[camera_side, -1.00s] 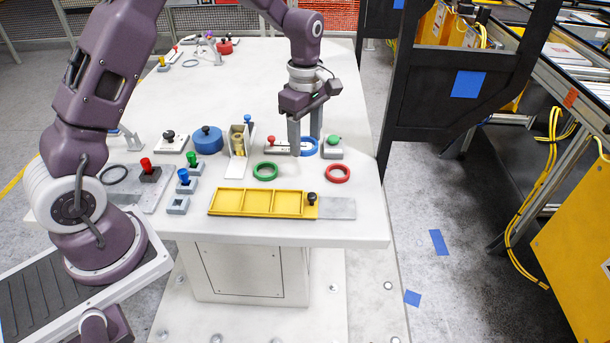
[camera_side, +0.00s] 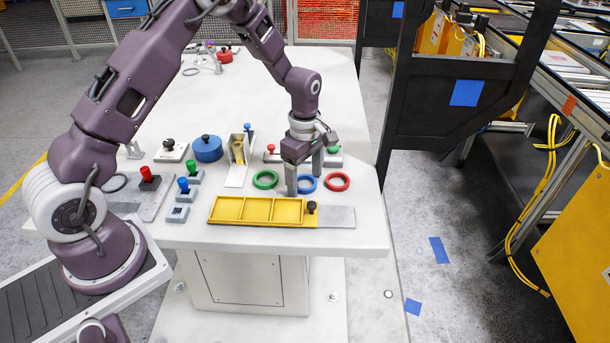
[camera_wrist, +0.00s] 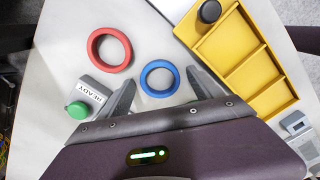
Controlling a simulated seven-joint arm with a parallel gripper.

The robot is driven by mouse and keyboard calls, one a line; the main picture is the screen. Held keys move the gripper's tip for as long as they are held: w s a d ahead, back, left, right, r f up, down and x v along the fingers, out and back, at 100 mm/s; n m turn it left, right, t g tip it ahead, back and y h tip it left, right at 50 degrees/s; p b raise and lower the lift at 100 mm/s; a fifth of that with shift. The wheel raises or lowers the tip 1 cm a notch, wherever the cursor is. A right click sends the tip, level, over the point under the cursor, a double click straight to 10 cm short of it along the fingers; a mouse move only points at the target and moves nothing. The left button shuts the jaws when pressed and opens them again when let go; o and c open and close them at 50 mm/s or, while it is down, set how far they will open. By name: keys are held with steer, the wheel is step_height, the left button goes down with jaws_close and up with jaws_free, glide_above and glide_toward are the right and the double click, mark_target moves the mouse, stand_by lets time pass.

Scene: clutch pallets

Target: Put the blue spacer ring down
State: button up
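The blue spacer ring (camera_side: 308,191) lies flat on the white table between the green ring (camera_side: 265,172) and the red ring (camera_side: 338,173), apart from both. In the wrist view the blue ring (camera_wrist: 158,63) shows whole, with the red ring (camera_wrist: 92,48) beside it. My gripper (camera_side: 304,184) is low over the table with one finger on each side of the blue ring. In the wrist view my gripper (camera_wrist: 160,77) is open, with small gaps between its fingers and the ring.
A yellow tray (camera_side: 213,211) with a black knob lies just in front of the rings. Behind are a button box with a green button (camera_wrist: 77,108) and a label reading READY, and a blue round container (camera_side: 208,150). The far table is mostly clear.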

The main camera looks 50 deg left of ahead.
steer(key=s+d+r+m+t, duration=0.15)
steer(key=s+r+m, duration=0.3)
steer(key=r, duration=0.65)
steer(key=s+d+r+m+t, duration=0.1)
steer(key=s+d+r+m, duration=0.3)
steer(key=r, duration=0.7)
steer(key=s+r+m+t, duration=0.1)
steer(key=s+r+m, duration=0.4)
steer(key=s, duration=0.6)
steer(key=shift+s+a+m+t, duration=0.35)
steer(key=shift+o, duration=0.6)
steer(key=s+m+t, duration=0.1)
steer(key=s+m, duration=0.4)
steer(key=s, duration=0.2)
steer(key=shift+s+d+f, duration=0.2)
steer(key=shift+s+d, duration=0.05)
steer(key=shift+s, duration=0.1)
steer(key=shift+s+m, duration=0.15)
steer(key=shift+m, duration=0.15)
